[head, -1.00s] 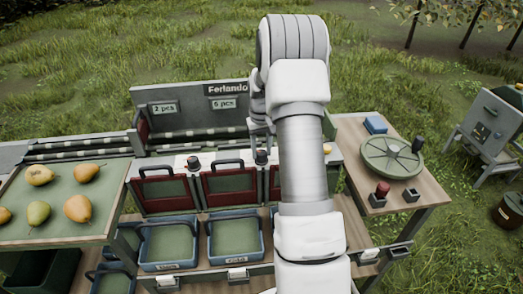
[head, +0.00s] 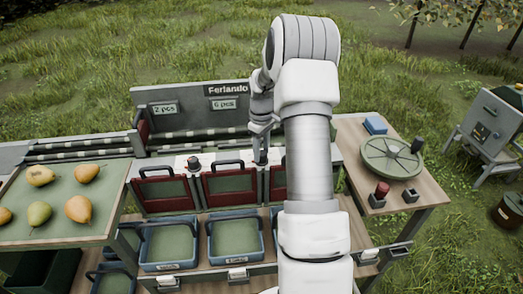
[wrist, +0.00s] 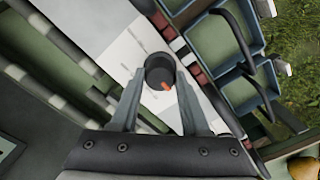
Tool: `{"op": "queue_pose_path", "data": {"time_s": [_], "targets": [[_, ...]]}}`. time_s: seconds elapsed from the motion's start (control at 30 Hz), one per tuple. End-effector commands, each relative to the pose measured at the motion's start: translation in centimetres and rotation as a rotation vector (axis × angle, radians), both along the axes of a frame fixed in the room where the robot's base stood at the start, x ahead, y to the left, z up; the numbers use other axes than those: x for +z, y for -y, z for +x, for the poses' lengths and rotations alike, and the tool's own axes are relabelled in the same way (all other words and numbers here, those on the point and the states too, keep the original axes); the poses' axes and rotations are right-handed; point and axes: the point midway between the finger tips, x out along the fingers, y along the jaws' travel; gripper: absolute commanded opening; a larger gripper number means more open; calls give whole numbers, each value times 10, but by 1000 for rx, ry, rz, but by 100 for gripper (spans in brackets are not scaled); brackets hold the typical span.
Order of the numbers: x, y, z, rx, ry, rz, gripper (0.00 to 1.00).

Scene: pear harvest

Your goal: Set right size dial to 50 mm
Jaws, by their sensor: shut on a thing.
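A black round size dial (wrist: 159,69) with an orange mark on its edge sits on a white panel (wrist: 125,50) in the wrist view. The fingers of my gripper (wrist: 160,84) are on either side of the dial, shut on it. In the head view my gripper (head: 261,140) reaches down to this dial (head: 261,157), on the white strip behind the red-framed gates. Another dark dial (head: 194,163) stands on the same strip to the left. Any numbers around the gripped dial are too small to read.
Several pears lie on the green-topped table (head: 20,225) at left. Blue bins (head: 168,268) stand below the gates. A side table (head: 350,135) at right holds a round green disc (head: 391,158) and small blocks. My arm hides part of the sorter's right side.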

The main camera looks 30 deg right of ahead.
Motion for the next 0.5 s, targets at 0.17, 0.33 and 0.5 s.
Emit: {"op": "queue_pose_path", "data": {"time_s": [0.17, 0.33, 0.5], "targets": [[2, 1, 1, 12, 5, -1, 0], [2, 0, 1, 13, 5, -2, 0], [2, 0, 1, 13, 4, -3, 55]]}}
